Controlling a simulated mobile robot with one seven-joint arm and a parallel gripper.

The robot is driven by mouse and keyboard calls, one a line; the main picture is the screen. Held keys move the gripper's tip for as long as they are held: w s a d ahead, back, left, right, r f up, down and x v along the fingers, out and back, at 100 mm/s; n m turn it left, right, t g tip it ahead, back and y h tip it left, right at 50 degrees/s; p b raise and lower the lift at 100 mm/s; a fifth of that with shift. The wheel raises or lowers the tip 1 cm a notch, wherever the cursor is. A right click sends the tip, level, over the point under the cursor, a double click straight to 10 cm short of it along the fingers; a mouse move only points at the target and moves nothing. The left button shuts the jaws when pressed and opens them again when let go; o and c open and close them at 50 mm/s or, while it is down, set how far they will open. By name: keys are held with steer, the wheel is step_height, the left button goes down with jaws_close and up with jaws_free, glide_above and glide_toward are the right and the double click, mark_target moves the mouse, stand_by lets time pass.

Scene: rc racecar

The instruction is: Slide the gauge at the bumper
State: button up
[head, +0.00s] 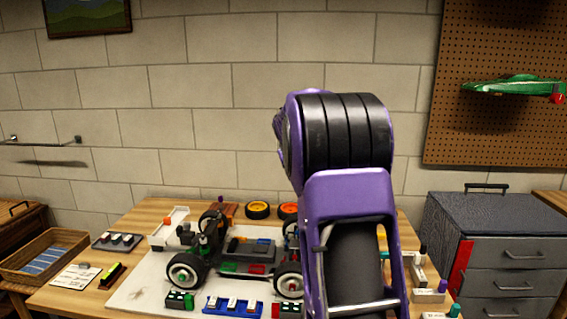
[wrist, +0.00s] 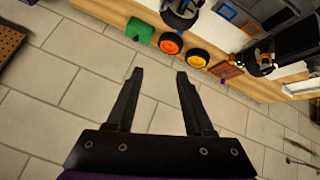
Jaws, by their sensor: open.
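The RC car chassis (head: 240,257) stands on a pale mat (head: 135,297) on the wooden table, with black tyres and several coloured blocks on it. A white bracket-like piece with an orange part (head: 170,228) stands at the chassis's left end. I cannot tell for sure which piece is the gauge or the bumper. My gripper (wrist: 159,74) is open and empty in the wrist view. Its fingers point toward the table's back edge, with the wall behind them. In the head view my arm hides the gripper and the right end of the chassis.
A yellow wheel (wrist: 198,57) and an orange wheel (wrist: 171,43) lie near the table's back edge. A blue tray of blocks (head: 233,306) lies in front of the chassis. A wicker basket (head: 42,255) is at left, a grey drawer cabinet (head: 480,240) at right.

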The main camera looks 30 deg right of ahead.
steer(key=shift+n+t, duration=0.5)
steer(key=shift+w+a+r, duration=0.3)
steer(key=shift+a+r, duration=0.5)
steer(key=shift+r, duration=0.1)
steer(key=shift+w+a+r, duration=0.25)
steer(key=shift+a+r, duration=0.55)
steer(key=shift+r, duration=0.1)
